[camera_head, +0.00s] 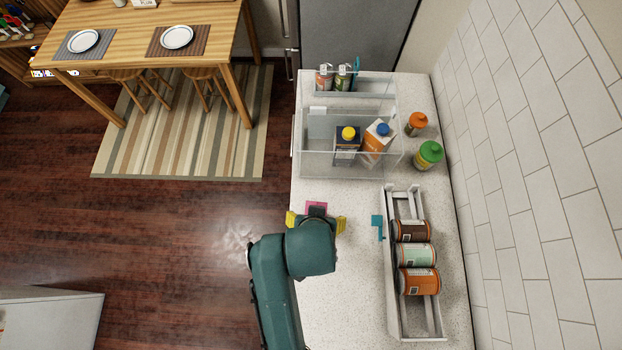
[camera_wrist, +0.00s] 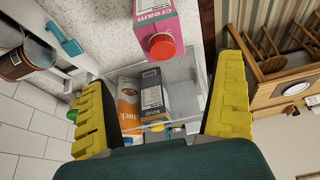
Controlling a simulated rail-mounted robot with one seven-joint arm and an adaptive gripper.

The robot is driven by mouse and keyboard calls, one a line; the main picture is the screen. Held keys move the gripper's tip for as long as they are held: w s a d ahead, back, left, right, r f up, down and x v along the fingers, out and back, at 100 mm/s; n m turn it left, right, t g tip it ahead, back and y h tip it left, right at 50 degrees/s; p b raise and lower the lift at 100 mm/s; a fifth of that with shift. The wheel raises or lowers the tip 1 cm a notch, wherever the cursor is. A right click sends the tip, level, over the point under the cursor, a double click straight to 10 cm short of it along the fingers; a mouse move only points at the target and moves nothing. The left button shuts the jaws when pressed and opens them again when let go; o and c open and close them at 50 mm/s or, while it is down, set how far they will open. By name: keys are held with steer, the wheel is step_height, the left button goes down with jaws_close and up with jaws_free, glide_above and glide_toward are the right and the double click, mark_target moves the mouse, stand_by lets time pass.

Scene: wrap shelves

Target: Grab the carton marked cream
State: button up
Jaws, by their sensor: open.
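The cream carton (camera_wrist: 152,16) is pink and white with a red cap, and its label reads "cream" in the wrist view. It is cut off by the top edge of that view. In the head view only a small pink part of the carton (camera_head: 316,206) shows at the counter's left edge; my gripper hides the rest. My gripper (camera_wrist: 162,72) is open, with its yellow fingers wide apart and nothing held. The carton lies in line with the gap, just ahead of the fingertips.
A clear bin (camera_head: 341,174) behind holds a dark soup carton (camera_head: 346,152) and an orange-and-white stock carton (camera_head: 374,148). A white rack (camera_head: 394,317) with several cans (camera_head: 416,256) stands right. Orange-capped (camera_head: 415,125) and green-capped (camera_head: 427,157) jars stand near the tiled wall.

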steer(key=x, duration=0.7)
steer(key=shift+w+f, duration=0.1)
steer(key=x, duration=0.5)
steer(key=shift+a+f, duration=0.15)
steer(key=shift+f, duration=0.25)
steer(key=c, duration=1.3)
steer(key=shift+r, duration=0.2)
steer(key=shift+c, duration=0.2)
